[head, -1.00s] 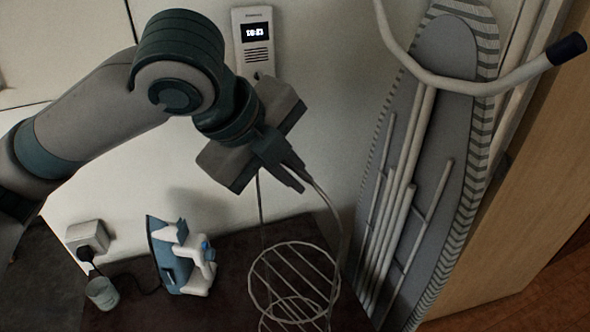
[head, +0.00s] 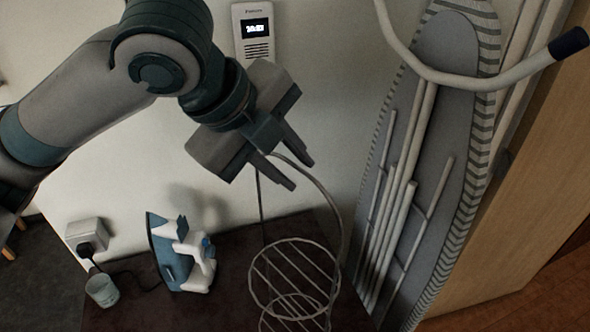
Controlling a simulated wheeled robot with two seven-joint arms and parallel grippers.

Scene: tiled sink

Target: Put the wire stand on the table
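The wire stand (head: 293,278) is a thin metal frame with round barred racks and a tall curved handle. It shows low in the middle of the head view, over the dark table (head: 225,295); its lower end reaches the bottom edge of the picture, so I cannot see its base fully. My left gripper (head: 299,175) is at the top of the stand's handle with its two fingers spread apart. The handle's upper end passes by the fingers, partly hidden by them; I see no grip on it. My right gripper is not in view.
A blue and white iron (head: 180,255) stands on the table left of the stand. A cup (head: 102,290) and a wall socket with a plug (head: 87,238) are further left. An ironing board (head: 430,150) leans at the right. An intercom (head: 254,32) hangs on the wall.

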